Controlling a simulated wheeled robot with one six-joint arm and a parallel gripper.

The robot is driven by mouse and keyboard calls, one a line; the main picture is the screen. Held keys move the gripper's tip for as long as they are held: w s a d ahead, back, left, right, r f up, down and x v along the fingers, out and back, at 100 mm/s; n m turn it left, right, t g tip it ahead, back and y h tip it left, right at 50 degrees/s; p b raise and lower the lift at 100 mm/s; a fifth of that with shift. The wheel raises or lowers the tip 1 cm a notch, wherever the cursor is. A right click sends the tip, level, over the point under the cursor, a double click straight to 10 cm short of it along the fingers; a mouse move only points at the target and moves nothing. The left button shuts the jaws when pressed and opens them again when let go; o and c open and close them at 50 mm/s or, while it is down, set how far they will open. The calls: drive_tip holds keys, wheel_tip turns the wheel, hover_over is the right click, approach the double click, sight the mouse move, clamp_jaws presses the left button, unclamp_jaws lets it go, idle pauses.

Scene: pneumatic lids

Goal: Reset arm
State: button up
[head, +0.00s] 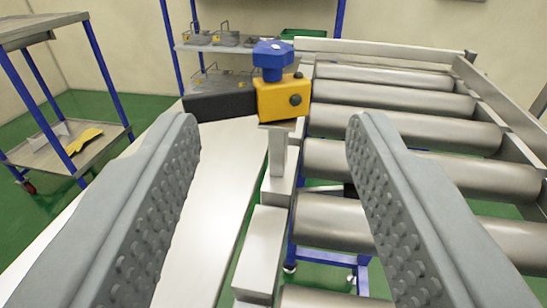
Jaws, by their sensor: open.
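My gripper (272,135) is in the head view with its two grey, studded fingers spread wide apart. Nothing is held between them. Beyond the fingertips, in the gap between them, stands a yellow block (283,98) with a blue knob (273,58) on top and a black bar (222,105) reaching out to the left. The yellow block sits on a metal post (277,150) and appears apart from both fingers. The rest of my arm is not in view.
A roller conveyor (400,130) with several metal rollers fills the right side. A pale flat surface (215,180) lies left of the post. A cart with shelves (75,155) stands at the left, and a blue-posted rack (220,45) holding metal parts stands behind. Green floor shows between.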

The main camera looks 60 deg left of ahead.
drive_tip(key=shift+s+d, duration=0.35)
drive_tip(key=shift+d, duration=0.25)
drive_tip(key=s+d+r+m+t+h, duration=0.3)
drive_tip(key=s+r+m+t+h, duration=0.15)
drive_tip(key=s+r+t, duration=0.35)
drive_tip(key=s+d+r+m+t+h, duration=0.3)
drive_tip(key=s+d+r+t+h, duration=0.15)
drive_tip(key=s+r, duration=0.4)
drive_tip(key=s+d+f+m+g+h, duration=0.1)
drive_tip(key=s+f, duration=0.3)
drive_tip(key=s, duration=0.4)
drive_tip(key=s+d+f+m+g+h, duration=0.1)
drive_tip(key=s+f+m+h, duration=0.1)
drive_tip(key=s+f, duration=0.3)
drive_tip(key=s+d+f+m+g+h, duration=0.1)
drive_tip(key=s+f+h, duration=0.3)
drive_tip(key=s, duration=0.8)
drive_tip(key=shift+d+f+m, duration=0.2)
drive_tip(key=shift+f+m, duration=0.4)
drive_tip(key=shift+m, duration=0.05)
